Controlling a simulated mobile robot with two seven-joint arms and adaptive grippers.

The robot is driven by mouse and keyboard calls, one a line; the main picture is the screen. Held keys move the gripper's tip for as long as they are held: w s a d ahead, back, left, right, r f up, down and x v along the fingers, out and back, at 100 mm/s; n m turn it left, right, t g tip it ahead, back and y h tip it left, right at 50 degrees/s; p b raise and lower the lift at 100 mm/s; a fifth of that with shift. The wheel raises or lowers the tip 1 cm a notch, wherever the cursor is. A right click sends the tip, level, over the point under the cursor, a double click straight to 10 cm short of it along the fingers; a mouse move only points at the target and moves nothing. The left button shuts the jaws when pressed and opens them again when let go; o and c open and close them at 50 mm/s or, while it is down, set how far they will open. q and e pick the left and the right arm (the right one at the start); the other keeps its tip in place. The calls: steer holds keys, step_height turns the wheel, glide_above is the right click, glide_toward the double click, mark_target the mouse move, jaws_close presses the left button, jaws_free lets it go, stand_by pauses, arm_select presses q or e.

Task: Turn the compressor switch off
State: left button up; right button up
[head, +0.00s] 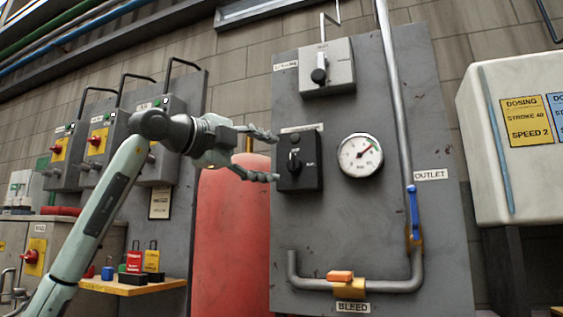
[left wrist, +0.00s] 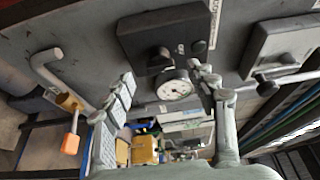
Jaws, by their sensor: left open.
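A black switch box (head: 312,165) with a black rotary knob (head: 294,161) sits on the grey panel. The knob looks roughly upright; its small markings and the label above the box are too small to read. My left gripper (head: 275,157) is open, its fingertips at the box's left edge, one above the other at about knob height. Whether they touch the box I cannot tell. In the left wrist view the black box (left wrist: 140,42) and its knob (left wrist: 159,60) show beyond the spread, empty fingers (left wrist: 162,73). My right gripper is out of view.
A grey box (head: 341,70) with a black knob is above. A pressure gauge (head: 360,155) is right of the black box. A pipe with a blue handle (head: 413,210) and orange handle (head: 340,276) runs right and below. A red tank (head: 232,240) stands left.

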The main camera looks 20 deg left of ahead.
arm_select(q)
steer(key=v, duration=0.6)
steer(key=shift+s, duration=0.2)
steer(key=shift+a, duration=0.15)
